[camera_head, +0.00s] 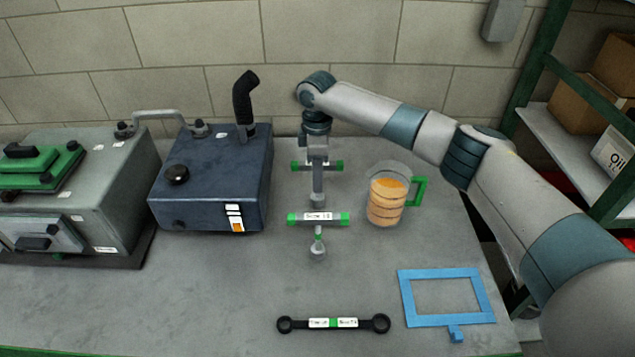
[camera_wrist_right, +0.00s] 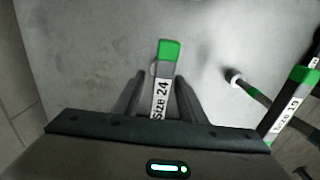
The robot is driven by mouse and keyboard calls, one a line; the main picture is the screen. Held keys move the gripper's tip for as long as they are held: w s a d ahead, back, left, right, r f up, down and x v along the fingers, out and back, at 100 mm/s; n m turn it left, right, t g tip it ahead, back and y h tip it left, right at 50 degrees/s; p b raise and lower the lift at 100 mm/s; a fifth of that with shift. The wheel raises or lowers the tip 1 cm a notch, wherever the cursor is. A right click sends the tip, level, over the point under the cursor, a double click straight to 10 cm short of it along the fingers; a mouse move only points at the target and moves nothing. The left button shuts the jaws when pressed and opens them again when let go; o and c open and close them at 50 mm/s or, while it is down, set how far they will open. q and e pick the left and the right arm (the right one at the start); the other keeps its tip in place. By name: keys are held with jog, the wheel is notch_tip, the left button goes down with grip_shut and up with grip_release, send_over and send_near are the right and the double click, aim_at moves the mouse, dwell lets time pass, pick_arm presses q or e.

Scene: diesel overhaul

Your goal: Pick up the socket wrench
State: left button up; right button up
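Two T-shaped socket wrenches with green-tipped handles are on the table. The nearer one (camera_head: 335,218) lies free, its socket toward the front; it shows at the right of the wrist view with a "Size 19" label (camera_wrist_right: 291,122). The farther one (camera_head: 336,166) is under my right gripper (camera_head: 317,158). In the wrist view its "Size 24" handle (camera_wrist_right: 164,80) runs between the fingers of my right gripper (camera_wrist_right: 160,92). A gap shows at the left finger, so the gripper looks open around the handle. My left gripper is not in view.
A glass mug (camera_head: 386,205) of orange liquid stands right of the wrenches. A blue frame (camera_head: 446,321) and a black double-ended wrench (camera_head: 357,324) lie in front. A dark blue box with a lever (camera_head: 205,185) and a grey machine (camera_head: 95,170) stand left.

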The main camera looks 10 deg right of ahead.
jog(key=shift+f, duration=0.45)
grip_shut()
jog(key=shift+r, duration=0.1)
